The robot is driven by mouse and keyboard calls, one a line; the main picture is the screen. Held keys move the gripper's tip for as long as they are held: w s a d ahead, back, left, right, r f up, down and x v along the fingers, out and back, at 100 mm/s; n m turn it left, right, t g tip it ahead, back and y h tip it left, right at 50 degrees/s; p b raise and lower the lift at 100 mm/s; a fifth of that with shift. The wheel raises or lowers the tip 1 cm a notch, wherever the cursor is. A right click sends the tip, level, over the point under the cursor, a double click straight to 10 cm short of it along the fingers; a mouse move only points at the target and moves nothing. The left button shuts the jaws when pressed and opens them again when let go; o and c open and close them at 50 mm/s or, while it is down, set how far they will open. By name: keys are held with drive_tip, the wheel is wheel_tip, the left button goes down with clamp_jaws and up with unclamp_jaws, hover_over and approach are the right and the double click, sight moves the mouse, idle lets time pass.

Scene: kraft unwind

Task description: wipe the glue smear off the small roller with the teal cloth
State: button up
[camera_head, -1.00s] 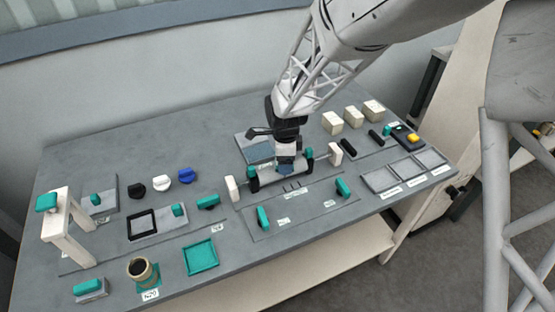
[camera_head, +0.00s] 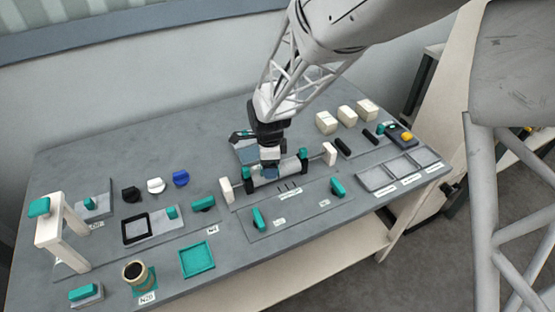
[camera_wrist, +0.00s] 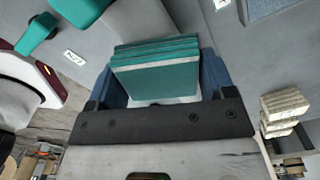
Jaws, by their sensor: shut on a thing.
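My gripper (camera_head: 269,172) is over the left half of the small roller (camera_head: 289,173), a grey cylinder lying between two white end blocks. In the wrist view my gripper (camera_wrist: 160,78) has its blue fingers shut on the folded teal cloth (camera_wrist: 155,80), a thick layered pad with a pale edge band. The grey roller (camera_wrist: 140,18) shows just beyond the cloth. The cloth is at or very near the roller; I cannot tell if it touches. In the head view the gripper hides the cloth. I see no glue smear; part of the roller is covered.
White end blocks (camera_head: 227,190) and teal-topped posts flank the roller. A teal tray (camera_head: 197,260), a pot (camera_head: 135,272) and a white arch (camera_head: 62,232) stand at the left. Cream blocks (camera_head: 347,115) and a three-part tray (camera_head: 377,179) are at the right.

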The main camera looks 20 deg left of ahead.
drive_tip(key=shift+s+a, duration=0.6)
drive_tip(key=shift+s+a+r, duration=0.1)
drive_tip(key=shift+a+r, duration=0.05)
drive_tip(key=shift+r, duration=3.95)
